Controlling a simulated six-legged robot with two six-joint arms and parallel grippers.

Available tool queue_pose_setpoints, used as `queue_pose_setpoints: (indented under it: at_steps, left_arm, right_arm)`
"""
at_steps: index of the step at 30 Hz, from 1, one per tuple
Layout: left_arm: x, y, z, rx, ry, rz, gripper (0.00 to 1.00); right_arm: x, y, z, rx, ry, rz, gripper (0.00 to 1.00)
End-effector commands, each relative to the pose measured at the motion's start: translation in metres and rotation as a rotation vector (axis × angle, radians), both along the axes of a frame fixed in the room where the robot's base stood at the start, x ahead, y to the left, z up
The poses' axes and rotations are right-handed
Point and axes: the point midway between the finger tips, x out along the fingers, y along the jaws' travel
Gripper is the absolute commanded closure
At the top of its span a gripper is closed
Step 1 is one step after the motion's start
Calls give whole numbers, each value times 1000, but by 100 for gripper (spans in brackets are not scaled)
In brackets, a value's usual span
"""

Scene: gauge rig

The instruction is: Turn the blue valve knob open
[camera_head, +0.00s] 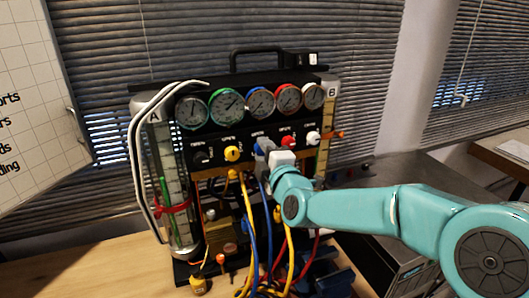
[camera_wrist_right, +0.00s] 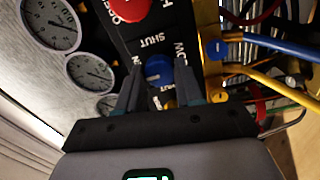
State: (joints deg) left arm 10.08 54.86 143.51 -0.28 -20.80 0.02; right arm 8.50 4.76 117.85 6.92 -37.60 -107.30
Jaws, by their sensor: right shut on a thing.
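The blue valve knob (camera_wrist_right: 158,70) sits on the black valve panel between the two fingertips of my right gripper (camera_wrist_right: 159,88) in the right wrist view. The fingers are closed on its sides. In the head view my right gripper (camera_head: 265,148) reaches the panel from the right, between the yellow knob and the red knob, and hides the blue knob. The knob's exact turn angle cannot be told. My left gripper is in neither view.
A yellow knob (camera_head: 232,153), a red knob (camera_head: 288,142) and a white knob (camera_head: 313,137) flank the gripper. Several round gauges (camera_head: 225,106) stand above. Yellow and blue hoses (camera_head: 249,225) hang below. A wooden table (camera_head: 90,275) carries the rig.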

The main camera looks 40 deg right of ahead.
Motion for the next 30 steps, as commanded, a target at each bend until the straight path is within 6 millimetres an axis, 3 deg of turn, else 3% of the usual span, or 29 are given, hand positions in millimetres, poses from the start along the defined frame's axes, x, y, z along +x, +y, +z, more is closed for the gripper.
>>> queue_pose_setpoints:
  at_steps: [7,8,9,10,18,22,30]
  left_arm:
    - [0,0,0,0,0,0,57]
    - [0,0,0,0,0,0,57]
    - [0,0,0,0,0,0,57]
    - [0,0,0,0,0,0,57]
    - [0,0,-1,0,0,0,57]
    - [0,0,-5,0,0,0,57]
    - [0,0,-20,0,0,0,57]
  right_arm:
    - [0,2,-4,0,9,6,95]
    - [0,2,-4,0,10,7,55]
    - [0,2,-4,0,10,7,42]
    - [0,2,-4,0,9,6,39]
    - [-1,1,-2,1,5,3,39]
    - [-11,3,-2,2,2,2,39]
    - [-74,19,-1,1,-2,3,39]
